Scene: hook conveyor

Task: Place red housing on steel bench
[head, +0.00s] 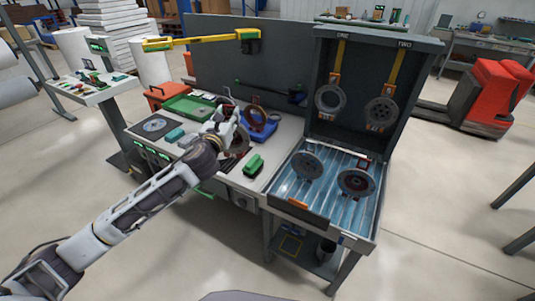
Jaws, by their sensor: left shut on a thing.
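My left arm reaches in from the lower left, and its gripper (229,131) is over the middle of the light-topped bench (194,141). The gripper is shut on a dark, reddish-brown round part (239,143), which looks like the red housing. The gripper hides much of it, and I cannot tell whether it touches the bench top. A brown ring-shaped part (256,116) stands at a blue holder (266,126) just behind and right of the gripper. My right gripper is not in view.
A ribbed metal tray (318,207) on the right holds two dark round parts (307,165) (357,182). Two rings (330,98) (381,113) hang on yellow straps above it.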

